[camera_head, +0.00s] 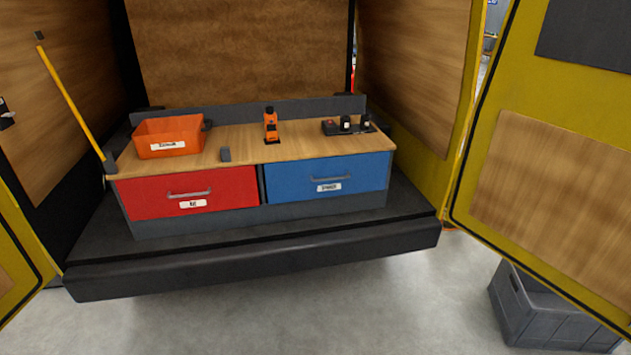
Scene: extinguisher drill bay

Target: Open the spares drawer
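A cabinet with a wooden top (235,146) stands on a dark ledge in a van-like bay. It has two drawers side by side, both shut. The left drawer (150,198) is red, with a grey bar handle (189,194) and a white label with a short word. The right drawer (290,181) is blue, with a grey bar handle (334,179) and a white label (328,188). That label's word is longer but too small to read surely; it may say spares. Neither of my grippers is in view.
On the cabinet top are a labelled orange bin (168,136), an orange and black tool (270,125) and a dark tray with small items (347,126). Yellow doors (520,150) stand open at the sides. A grey crate (540,310) is on the floor at right. The floor in front is clear.

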